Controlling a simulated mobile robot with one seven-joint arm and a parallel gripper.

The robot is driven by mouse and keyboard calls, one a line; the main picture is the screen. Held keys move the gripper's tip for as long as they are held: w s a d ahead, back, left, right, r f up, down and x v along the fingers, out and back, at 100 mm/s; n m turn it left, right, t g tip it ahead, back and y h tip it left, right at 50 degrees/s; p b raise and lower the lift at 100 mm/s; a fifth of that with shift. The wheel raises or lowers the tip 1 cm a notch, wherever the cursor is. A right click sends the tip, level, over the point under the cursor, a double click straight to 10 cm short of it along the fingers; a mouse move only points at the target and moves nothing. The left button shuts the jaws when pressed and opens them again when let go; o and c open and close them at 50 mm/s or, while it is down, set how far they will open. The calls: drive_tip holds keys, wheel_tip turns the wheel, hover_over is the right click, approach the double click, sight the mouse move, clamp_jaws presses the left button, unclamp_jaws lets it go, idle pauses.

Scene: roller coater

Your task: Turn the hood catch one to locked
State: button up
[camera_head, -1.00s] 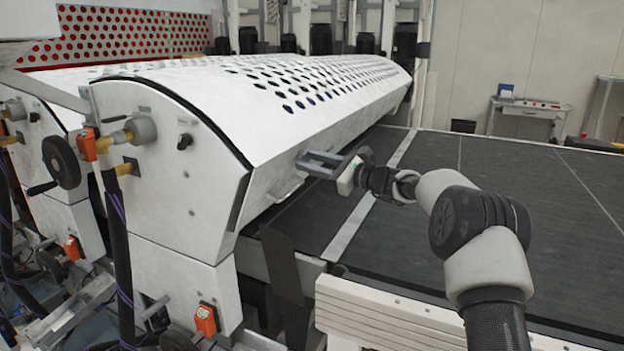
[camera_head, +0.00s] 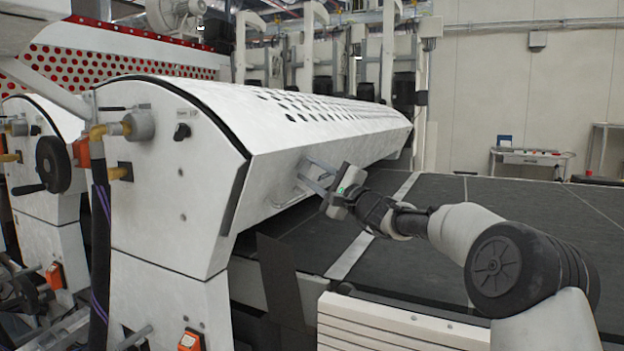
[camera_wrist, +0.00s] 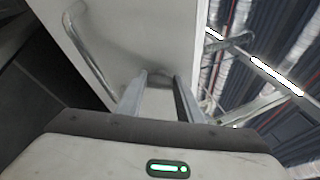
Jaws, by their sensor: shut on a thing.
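The white roller coater hood (camera_head: 270,165) has a sloping front face in the head view, and its underside face (camera_wrist: 120,30) fills the middle of the wrist view. My gripper (camera_head: 307,172) is at this face, with its fingers tilted and touching or nearly touching it.
A silver bar handle (camera_wrist: 88,50) is fixed to the hood left of my fingers in the wrist view. A dark conveyor bed (camera_head: 460,225) lies below and to the right. Knobs and a black handwheel (camera_head: 53,163) are on the left end panels.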

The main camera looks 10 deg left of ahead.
drive_tip(key=shift+a+f+n+t+y, duration=0.15)
drive_tip(key=shift+n+t, duration=0.1)
drive_tip(key=shift+n, duration=0.35)
drive_tip(key=shift+f+n+t+y, duration=0.15)
drive_tip(key=shift+n+t, duration=0.1)
drive_tip(key=shift+n, duration=0.35)
drive_tip(key=o, duration=1.1)
drive_tip(key=shift+r, duration=0.1)
drive_tip(key=p+v, duration=0.1)
drive_tip(key=v, duration=1.6)
drive_tip(key=shift+s, duration=0.2)
